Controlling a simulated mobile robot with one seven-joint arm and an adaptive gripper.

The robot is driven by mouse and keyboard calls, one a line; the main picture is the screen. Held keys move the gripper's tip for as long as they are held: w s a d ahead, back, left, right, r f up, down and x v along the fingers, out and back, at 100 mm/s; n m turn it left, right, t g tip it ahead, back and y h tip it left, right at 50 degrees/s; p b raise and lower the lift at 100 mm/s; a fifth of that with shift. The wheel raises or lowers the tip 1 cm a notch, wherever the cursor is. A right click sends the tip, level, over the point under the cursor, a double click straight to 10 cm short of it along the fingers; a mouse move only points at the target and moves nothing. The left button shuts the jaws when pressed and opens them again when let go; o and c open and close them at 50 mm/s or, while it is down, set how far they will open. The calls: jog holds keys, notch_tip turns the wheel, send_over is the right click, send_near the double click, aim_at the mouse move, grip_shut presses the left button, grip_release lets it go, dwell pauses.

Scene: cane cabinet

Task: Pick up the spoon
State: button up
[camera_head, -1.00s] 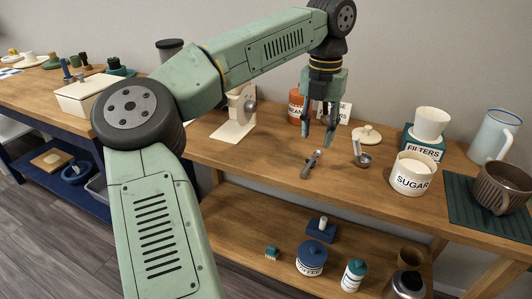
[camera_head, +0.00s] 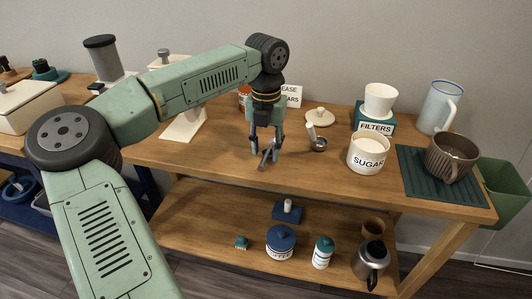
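The spoon (camera_head: 265,160) is a small metallic piece on the wooden table top, near its front edge, left of a metal scoop (camera_head: 318,143). My gripper (camera_head: 265,149) points down directly over the spoon. Its two dark fingers are apart, one on each side of the spoon. The fingertips are low, close to the table and partly hide the spoon. I cannot tell whether they touch it.
A sugar canister (camera_head: 367,155), a filters box (camera_head: 374,123) and a brown mug (camera_head: 451,158) on a green mat (camera_head: 413,183) stand to the right. A round cream lid (camera_head: 320,117) lies behind the scoop. The lower shelf (camera_head: 215,225) holds jars and a kettle.

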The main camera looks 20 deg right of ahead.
jog(key=shift+f, duration=0.6)
jog(key=shift+c, duration=0.4)
grip_shut()
